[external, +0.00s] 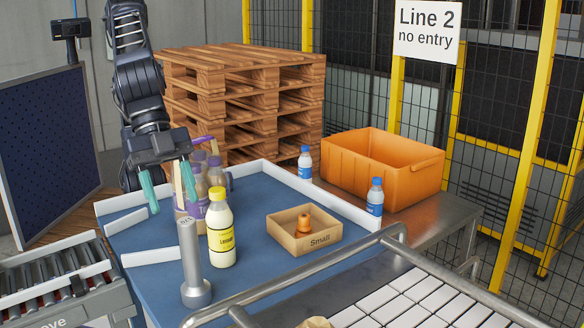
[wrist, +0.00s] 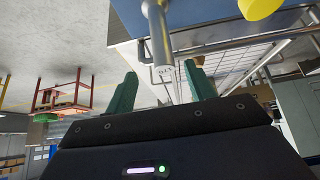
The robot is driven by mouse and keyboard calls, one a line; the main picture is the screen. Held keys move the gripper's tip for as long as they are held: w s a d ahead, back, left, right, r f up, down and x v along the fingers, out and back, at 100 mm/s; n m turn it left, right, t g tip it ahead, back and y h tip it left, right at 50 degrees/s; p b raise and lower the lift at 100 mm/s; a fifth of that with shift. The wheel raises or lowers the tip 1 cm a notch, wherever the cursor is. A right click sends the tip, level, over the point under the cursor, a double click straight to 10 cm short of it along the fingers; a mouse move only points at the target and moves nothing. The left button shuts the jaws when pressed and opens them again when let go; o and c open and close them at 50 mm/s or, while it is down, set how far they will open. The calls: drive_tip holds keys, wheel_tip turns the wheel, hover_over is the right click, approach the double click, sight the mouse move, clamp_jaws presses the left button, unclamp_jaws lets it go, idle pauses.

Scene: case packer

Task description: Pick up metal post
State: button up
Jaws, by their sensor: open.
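The grey metal post (external: 192,262) stands upright on its wide round foot near the front of the blue-topped table. In the wrist view, the post (wrist: 158,38) comes in from the top, and its marked end lies in line with the gap between my fingers. My gripper (external: 169,187) has teal fingers and is open and empty. In the external view it hangs above the table, up and to the left of the post, apart from it. Both fingers of my gripper (wrist: 161,90) show in the wrist view with nothing between them.
A yellow bottle (external: 221,235) stands close to the right of the post. Several purple-labelled bottles (external: 197,190) stand behind it. A small cardboard box (external: 293,240) holds an orange object (external: 303,224). White rails (external: 262,172) edge the table; a metal rail (external: 290,283) runs along the front right.

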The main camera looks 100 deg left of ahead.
sight(211, 233)
drive_tip(key=x, duration=0.4)
drive_tip(key=shift+w+x, duration=0.15)
drive_tip(key=shift+x, duration=1.15)
drive_tip(key=shift+w+x, duration=0.2)
drive_tip(key=shift+x, duration=1.15)
drive_tip(key=shift+r, duration=0.15)
drive_tip(key=shift+c, duration=0.4)
clamp_jaws()
